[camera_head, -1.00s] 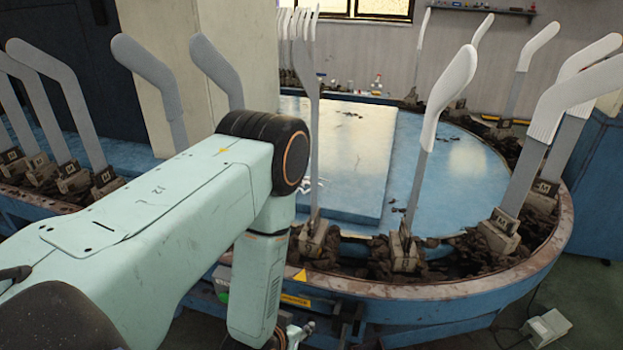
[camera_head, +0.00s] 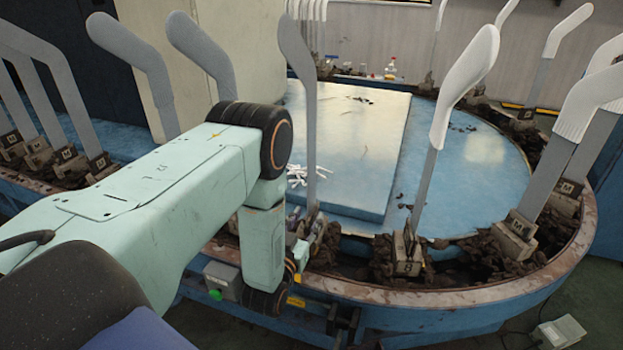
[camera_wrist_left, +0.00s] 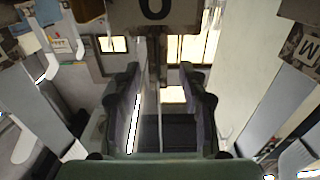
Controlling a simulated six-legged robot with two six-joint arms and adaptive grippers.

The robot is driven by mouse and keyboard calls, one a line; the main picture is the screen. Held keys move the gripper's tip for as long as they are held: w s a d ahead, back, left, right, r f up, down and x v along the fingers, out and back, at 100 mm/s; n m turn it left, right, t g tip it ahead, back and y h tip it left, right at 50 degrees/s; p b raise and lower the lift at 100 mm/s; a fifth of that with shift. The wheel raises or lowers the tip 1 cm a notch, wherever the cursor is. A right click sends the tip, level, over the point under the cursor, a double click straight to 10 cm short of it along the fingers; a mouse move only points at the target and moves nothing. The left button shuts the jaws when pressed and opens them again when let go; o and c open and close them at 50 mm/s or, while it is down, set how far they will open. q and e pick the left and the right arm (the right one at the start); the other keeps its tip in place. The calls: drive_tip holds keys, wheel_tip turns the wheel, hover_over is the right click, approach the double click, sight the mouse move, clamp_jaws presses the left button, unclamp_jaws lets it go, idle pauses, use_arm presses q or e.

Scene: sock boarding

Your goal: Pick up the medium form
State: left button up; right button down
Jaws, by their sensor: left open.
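Grey foot-shaped forms stand upright on blocks around the oval machine. Several have blocks tagged M, such as the medium form at right (camera_head: 552,180), with a white sock on its top, and the bare one at left (camera_head: 78,100). A bare grey form (camera_head: 298,50) stands just beyond my left wrist; its tag cannot be read in the head view. My left gripper (camera_wrist_left: 161,76) is open. In the left wrist view, a thin upright strip, apparently a form edge-on, shows between its fingers, below a tagged block (camera_wrist_left: 155,12). Contact cannot be told. My forearm hides most of the gripper in the head view.
A form with a white sock (camera_head: 465,75) stands on a block tagged S, right of centre. The machine's brown rim (camera_head: 450,298) curves across the front. The raised blue plate (camera_head: 355,150) holds small white scraps. A grey box (camera_head: 560,331) lies on the floor at right.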

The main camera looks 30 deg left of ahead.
sight(315, 206)
use_arm(q)
drive_tip(key=shift+w+a+f, duration=0.1)
drive_tip(key=shift+w+a, duration=0.05)
drive_tip(key=shift+w, duration=0.35)
drive_tip(key=b+x, duration=0.1)
drive_tip(key=x, duration=0.1)
drive_tip(key=b+x, duration=0.1)
drive_tip(key=x, duration=0.1)
drive_tip(key=shift+w+f, duration=0.15)
drive_tip(key=shift+f, duration=0.1)
drive_tip(key=shift+w, duration=0.35)
drive_tip(key=shift+r, duration=0.1)
clamp_jaws()
